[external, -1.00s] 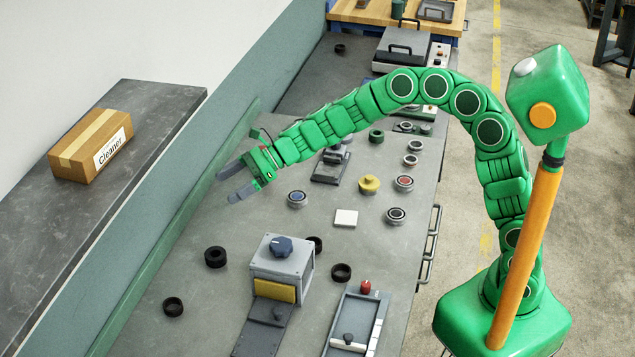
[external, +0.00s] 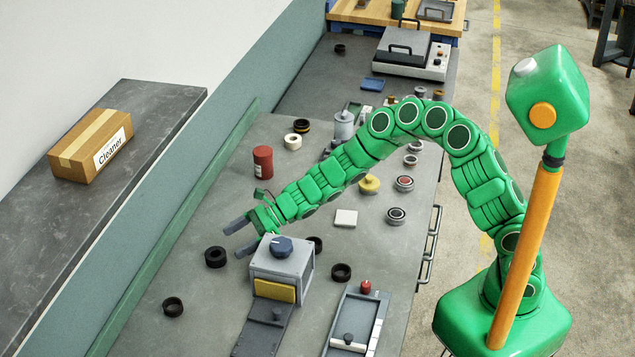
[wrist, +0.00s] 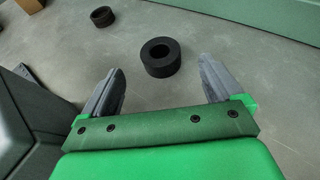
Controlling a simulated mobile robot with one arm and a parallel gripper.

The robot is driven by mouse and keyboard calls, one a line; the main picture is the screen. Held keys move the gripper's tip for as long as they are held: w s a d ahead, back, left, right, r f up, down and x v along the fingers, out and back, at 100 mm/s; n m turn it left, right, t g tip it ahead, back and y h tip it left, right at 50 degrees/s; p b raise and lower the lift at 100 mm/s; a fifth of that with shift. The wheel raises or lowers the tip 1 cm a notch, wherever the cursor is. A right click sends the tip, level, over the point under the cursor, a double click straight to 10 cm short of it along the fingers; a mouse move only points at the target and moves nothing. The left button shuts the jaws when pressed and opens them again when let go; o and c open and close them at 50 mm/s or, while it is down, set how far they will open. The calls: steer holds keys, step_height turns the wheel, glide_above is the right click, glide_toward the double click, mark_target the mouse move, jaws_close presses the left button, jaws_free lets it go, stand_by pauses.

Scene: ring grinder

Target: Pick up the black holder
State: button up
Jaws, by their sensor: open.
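A short black ring-shaped holder (external: 215,257) lies flat on the grey bench, left of the machine with the blue knob. In the wrist view the same black holder (wrist: 160,68) sits just beyond and between my fingertips, apart from them. My gripper (external: 239,239) is open and empty, above the bench and close to the holder, its fingers pointing toward the left. Similar black rings lie nearby: one at the front left (external: 173,307), which also shows in the wrist view (wrist: 102,18), one right of the machine (external: 341,272), and one partly hidden behind it (external: 315,244).
The grey machine with a blue knob (external: 282,262) stands right beside my gripper and fills the left edge of the wrist view (wrist: 30,125). A green rail (external: 165,238) runs along the bench's left edge. A red can (external: 263,162) stands farther back. Bench around the holder is clear.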

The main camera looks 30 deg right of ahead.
mark_target(217, 253)
steer(key=shift+x, duration=3.95)
steer(key=shift+f, duration=0.1)
steer(key=shift+d, duration=0.1)
steer(key=c, duration=1.1)
